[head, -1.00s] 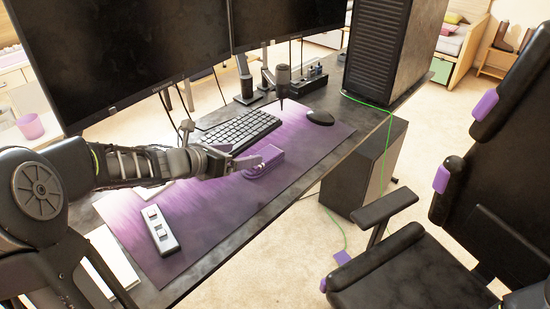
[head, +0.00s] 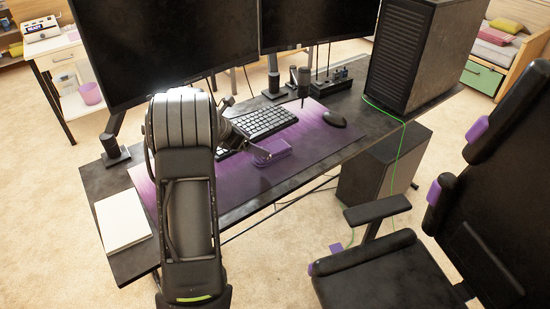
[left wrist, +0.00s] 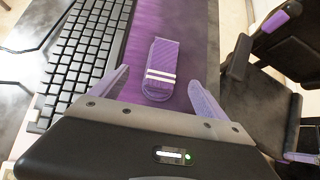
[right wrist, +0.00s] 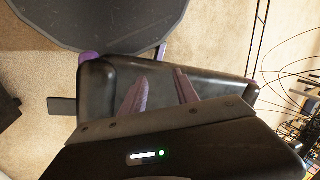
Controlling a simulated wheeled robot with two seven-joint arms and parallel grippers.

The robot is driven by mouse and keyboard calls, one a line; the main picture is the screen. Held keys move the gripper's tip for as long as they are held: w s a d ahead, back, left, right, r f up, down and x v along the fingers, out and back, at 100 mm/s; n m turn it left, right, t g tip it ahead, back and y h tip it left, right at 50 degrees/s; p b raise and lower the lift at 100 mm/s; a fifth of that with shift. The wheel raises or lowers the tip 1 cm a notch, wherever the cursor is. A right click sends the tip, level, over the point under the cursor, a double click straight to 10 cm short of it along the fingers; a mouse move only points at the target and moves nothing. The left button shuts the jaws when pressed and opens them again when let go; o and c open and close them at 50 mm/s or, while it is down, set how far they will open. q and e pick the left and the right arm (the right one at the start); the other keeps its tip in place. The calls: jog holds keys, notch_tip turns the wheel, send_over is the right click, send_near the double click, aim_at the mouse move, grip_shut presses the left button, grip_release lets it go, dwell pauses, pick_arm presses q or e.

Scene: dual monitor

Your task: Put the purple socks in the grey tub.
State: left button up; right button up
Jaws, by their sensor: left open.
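The purple socks (head: 272,152) are a folded bundle lying on the purple desk mat, in front of the keyboard. In the left wrist view the socks (left wrist: 163,60) show white stripes at their near end. My left gripper (left wrist: 158,80) is open above the socks, with one finger to each side and a gap around them. In the head view its fingers are partly hidden by my arm. My right gripper (right wrist: 160,76) is open and empty, with the black chair seat (right wrist: 205,82) behind its fingers. I cannot make out a grey tub in any view.
The keyboard (head: 264,122), mouse (head: 334,119) and microphone (head: 303,80) lie near the socks. Two monitors (head: 165,45) and a PC tower (head: 425,55) stand behind. A white book (head: 122,220) lies front left. The chair (head: 385,275) stands right of the desk; carpet is clear in front.

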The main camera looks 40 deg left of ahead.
pick_arm(q)
jog(key=shift+d, duration=0.15)
jog(key=shift+w+f, duration=0.1)
jog(key=shift+x, duration=1.25)
jog(key=x, duration=0.5)
jog(key=shift+d+f, duration=0.1)
jog(key=shift+f, duration=0.05)
jog(key=shift+c, duration=0.3)
